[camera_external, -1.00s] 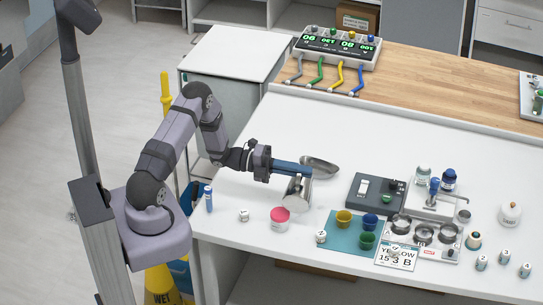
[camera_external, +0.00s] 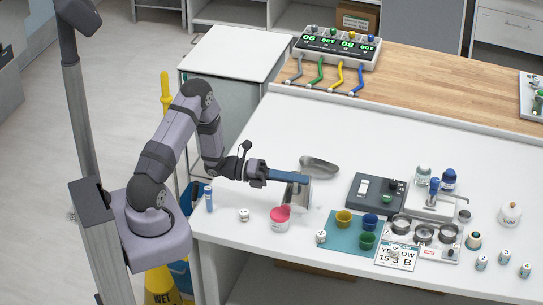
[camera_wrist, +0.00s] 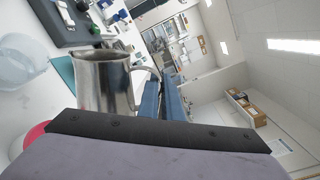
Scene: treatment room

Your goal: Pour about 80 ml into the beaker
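A shiny metal jug (camera_external: 299,192) is at the end of my gripper (camera_external: 302,178), over the front part of the white table. In the wrist view the jug (camera_wrist: 101,82) shows clearly, its handle (camera_wrist: 150,72) at the blue fingers (camera_wrist: 163,98), which are shut on it. The room appears rolled in that view, so the jug is strongly tilted. A clear, rounded vessel (camera_wrist: 20,62), perhaps the beaker, lies at the left, apart from the jug. I cannot make it out in the external view. Whether liquid is flowing cannot be seen.
A pink-topped tub (camera_external: 280,217) stands in front of the jug. To the right are a dark device (camera_external: 366,191), coloured cups on a teal mat (camera_external: 340,243), and a tray with metal rings (camera_external: 424,234). The table behind the scoop is clear.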

